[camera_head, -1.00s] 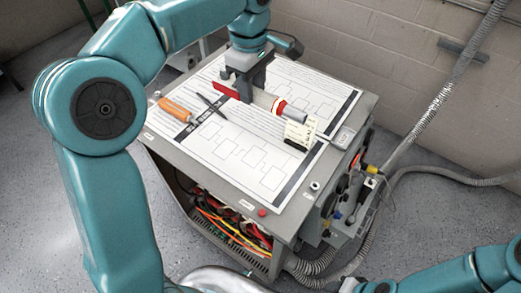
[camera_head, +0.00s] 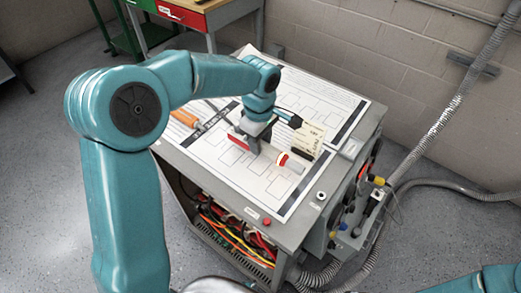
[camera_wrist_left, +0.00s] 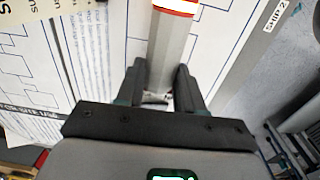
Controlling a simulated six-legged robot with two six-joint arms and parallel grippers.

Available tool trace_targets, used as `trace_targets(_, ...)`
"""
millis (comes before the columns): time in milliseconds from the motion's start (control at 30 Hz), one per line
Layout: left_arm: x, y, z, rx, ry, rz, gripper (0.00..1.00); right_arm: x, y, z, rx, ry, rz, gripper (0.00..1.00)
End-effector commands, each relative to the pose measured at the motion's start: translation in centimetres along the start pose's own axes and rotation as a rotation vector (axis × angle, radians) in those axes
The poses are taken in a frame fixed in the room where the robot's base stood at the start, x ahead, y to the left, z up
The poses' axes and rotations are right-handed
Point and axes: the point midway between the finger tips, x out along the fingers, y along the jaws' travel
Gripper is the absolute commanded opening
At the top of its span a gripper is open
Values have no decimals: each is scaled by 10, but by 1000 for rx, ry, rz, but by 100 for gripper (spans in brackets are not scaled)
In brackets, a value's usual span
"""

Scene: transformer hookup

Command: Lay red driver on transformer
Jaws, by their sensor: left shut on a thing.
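The red driver (camera_head: 284,158) is a long pale shaft with a red part at one end, and a red band and whitish tip at the other. My left gripper (camera_head: 254,143) is shut on its shaft, low over the printed sheet on the transformer (camera_head: 285,235). I cannot tell whether it touches the sheet. In the left wrist view my left gripper (camera_wrist_left: 160,92) has its fingers on either side of the grey shaft (camera_wrist_left: 172,45); a red and white band shows at the top. My right gripper is out of view.
An orange-handled tool (camera_head: 183,117) lies on the left of the top. A cream tag (camera_head: 308,138) stands behind the driver's whitish end. The sheet's front part (camera_head: 235,180) is clear. Conduit hoses (camera_head: 440,125) run at the right.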

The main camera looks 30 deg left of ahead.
Motion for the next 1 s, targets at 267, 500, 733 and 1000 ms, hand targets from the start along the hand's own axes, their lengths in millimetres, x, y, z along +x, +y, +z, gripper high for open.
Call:
trace_targets(267,35,-1,0,1,0,0,0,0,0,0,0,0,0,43)
trace_targets(500,39,-1,0,0,0,2,0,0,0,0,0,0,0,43)
trace_targets(733,42,-2,0,0,-1,0,50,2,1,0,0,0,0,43)
trace_targets(1000,42,-2,0,0,-1,0,62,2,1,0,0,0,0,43)
